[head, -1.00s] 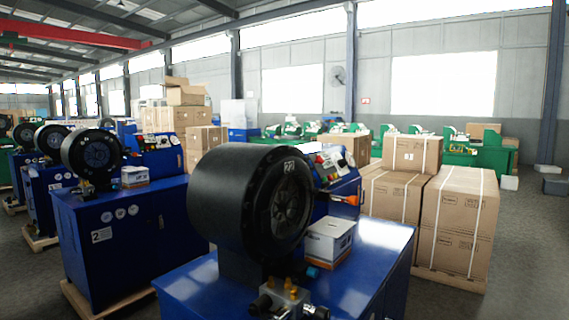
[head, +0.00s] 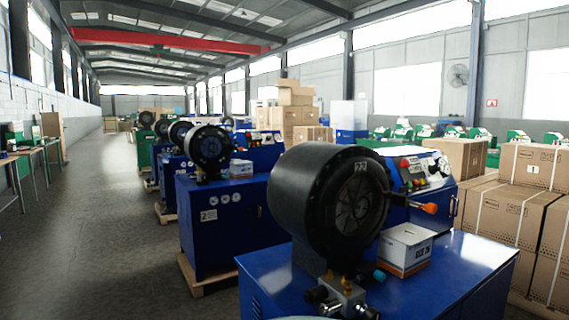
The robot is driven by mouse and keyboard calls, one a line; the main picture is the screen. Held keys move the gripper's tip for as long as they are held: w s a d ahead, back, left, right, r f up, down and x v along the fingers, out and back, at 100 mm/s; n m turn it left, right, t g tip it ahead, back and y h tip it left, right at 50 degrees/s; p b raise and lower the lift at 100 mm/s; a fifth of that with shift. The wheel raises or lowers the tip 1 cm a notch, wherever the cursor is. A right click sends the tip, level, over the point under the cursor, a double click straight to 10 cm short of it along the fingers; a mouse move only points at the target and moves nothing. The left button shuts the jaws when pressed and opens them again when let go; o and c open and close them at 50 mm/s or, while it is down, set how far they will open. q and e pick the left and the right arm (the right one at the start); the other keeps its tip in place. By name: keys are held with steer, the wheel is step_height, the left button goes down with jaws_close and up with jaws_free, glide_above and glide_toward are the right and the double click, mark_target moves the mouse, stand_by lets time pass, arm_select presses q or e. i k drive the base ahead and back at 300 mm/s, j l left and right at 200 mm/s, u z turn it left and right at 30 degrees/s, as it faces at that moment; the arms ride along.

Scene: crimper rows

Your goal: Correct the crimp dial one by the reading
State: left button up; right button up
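The nearest blue crimping machine (head: 450,270) stands at the front right, with a round black crimping head (head: 300,195) marked with a small white label. Beside the head is its control panel (head: 425,172), with knobs, a gauge and an orange-tipped handle (head: 429,208). The panel's dial readings are too small to read. A white box (head: 405,245) sits on the machine top. A second blue machine (head: 228,235), labelled 2, stands behind to the left with round gauges on its front. Neither of my grippers is in view.
More crimpers (head: 165,160) recede in a row behind. A wide clear aisle (head: 95,230) runs along the left, beside a workbench (head: 20,155) at the wall. Strapped cartons (head: 500,210) crowd the right, close to the nearest machine. Pallets (head: 200,290) jut out under the machines.

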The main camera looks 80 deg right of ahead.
mark_target(433, 169)
steer(key=k+l+u, duration=0.15)
steer(key=k+u, duration=0.75)
steer(key=k+l+z, duration=0.65)
steer(key=k, duration=0.15)
steer(key=k+l+z, duration=0.5)
steer(key=l+z, duration=0.25)
